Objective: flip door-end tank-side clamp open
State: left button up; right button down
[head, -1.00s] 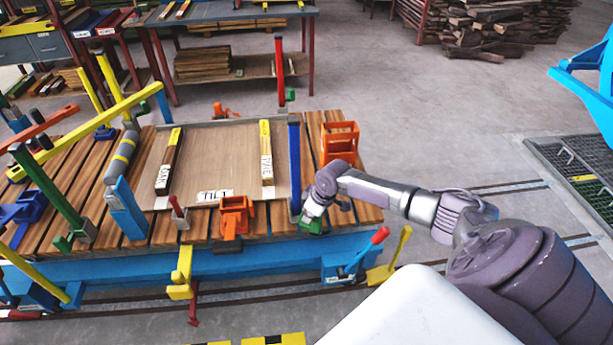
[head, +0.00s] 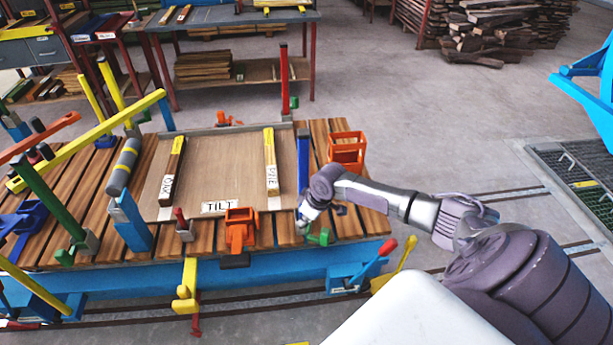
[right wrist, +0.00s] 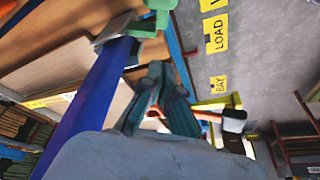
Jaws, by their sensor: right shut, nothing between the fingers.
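A blue clamp bar (head: 303,160) with a dark top stands at the right end of the slatted table. A green clamp part (head: 320,237) is by its foot at the front edge. In the right wrist view the blue bar (right wrist: 90,105) runs to a grey bracket and a green part (right wrist: 158,12). My right gripper (head: 302,222) is beside the bar's foot, just left of the green part. Its fingers (right wrist: 157,72) are shut and empty, close to the bracket; contact cannot be told. My left gripper is not in view.
A wooden tray marked TILT (head: 218,165) holds two bars. An orange bracket (head: 240,228) is at the front edge and an orange box frame (head: 347,150) at the right. A red-tipped lever (head: 386,248) and yellow lever (head: 405,253) rise below.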

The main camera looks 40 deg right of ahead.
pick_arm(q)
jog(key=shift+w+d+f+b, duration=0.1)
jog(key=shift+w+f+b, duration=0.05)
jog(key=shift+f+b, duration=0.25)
pick_arm(e)
jog(key=v, duration=0.8)
jog(key=shift+s+d, duration=0.15)
jog(key=shift+s, duration=0.1)
